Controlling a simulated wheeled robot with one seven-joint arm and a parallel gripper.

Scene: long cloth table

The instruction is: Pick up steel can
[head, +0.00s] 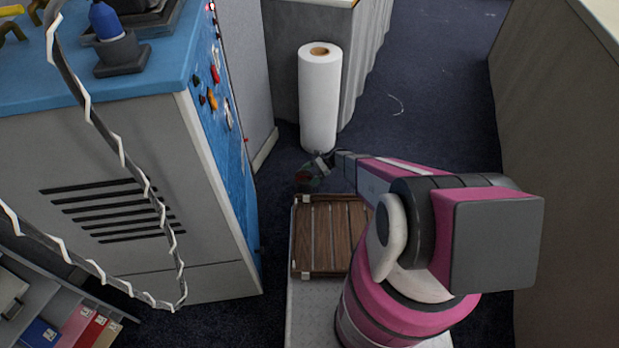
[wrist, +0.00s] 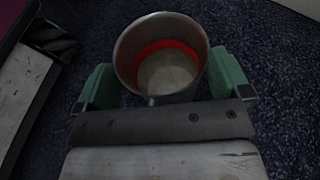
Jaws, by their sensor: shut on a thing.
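The steel can (wrist: 160,55) is a metal cylinder, open at the top, with a red band inside and a pale bottom. My gripper (wrist: 160,85) is shut on it, with one green finger pad on each side, in the wrist view. In the head view my gripper (head: 312,172) is small, at the end of the pink arm, above the dark floor and just beyond the wooden slatted tray. The can is hard to make out there.
A tall white paper roll (head: 319,105) stands on the floor just behind my gripper. A blue-topped cabinet (head: 130,180) is at the left, a grey wall-like surface (head: 555,150) at the right. The wooden slatted tray (head: 294,235) lies in front. Open dark carpet (head: 440,90) lies beyond.

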